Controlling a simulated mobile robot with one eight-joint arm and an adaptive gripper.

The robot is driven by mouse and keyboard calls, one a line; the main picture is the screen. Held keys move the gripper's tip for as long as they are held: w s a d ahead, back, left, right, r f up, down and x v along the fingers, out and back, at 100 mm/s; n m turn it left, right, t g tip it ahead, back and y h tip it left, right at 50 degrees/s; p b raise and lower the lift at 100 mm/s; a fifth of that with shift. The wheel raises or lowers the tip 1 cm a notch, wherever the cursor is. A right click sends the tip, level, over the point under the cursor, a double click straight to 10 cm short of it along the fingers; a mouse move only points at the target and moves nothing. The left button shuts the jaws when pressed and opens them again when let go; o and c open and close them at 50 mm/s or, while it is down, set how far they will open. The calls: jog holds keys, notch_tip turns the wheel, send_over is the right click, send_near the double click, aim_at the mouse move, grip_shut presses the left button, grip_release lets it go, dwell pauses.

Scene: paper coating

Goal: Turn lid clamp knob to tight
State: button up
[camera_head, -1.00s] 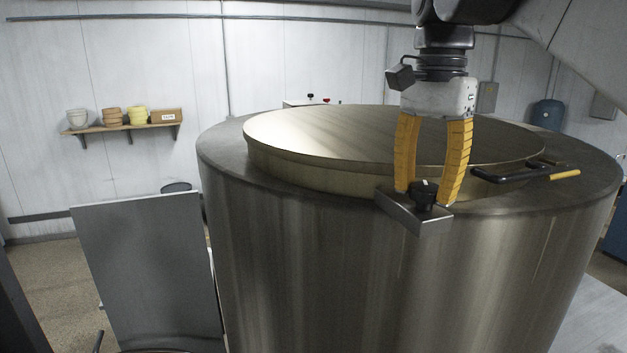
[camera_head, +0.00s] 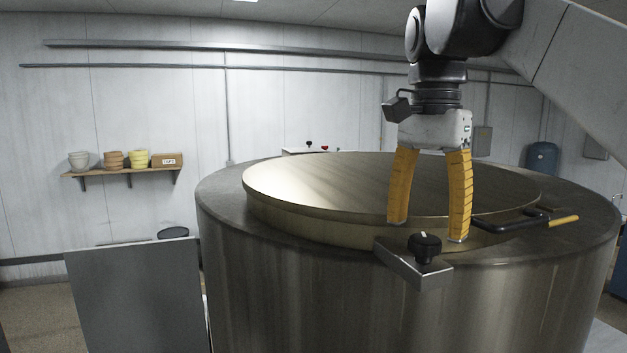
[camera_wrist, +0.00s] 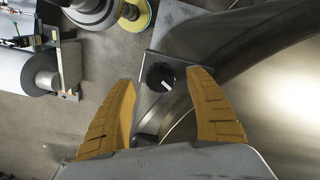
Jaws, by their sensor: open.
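The lid clamp knob (camera_head: 425,247) is black and round, with a white mark on top. It stands on a metal clamp block (camera_head: 400,266) at the front rim of the large steel tank (camera_head: 320,300). My gripper (camera_head: 428,230) is open and empty, its two yellow fingers pointing down just above and behind the knob, apart from it. In the wrist view the knob (camera_wrist: 160,76) lies between and a little beyond the open fingertips (camera_wrist: 163,75), and its white mark runs aslant. The round lid (camera_head: 380,185) covers the tank.
A black lid handle (camera_head: 510,222) with a yellow lever (camera_head: 564,221) is just right of my gripper. A grey panel (camera_head: 135,295) stands left of the tank. A shelf (camera_head: 120,173) with pots is on the back wall. The wrist view shows a roll (camera_wrist: 25,75) on the floor side.

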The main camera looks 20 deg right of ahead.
aim_at(424, 239)
notch_tip(424, 239, up, 9)
dwell(0.3)
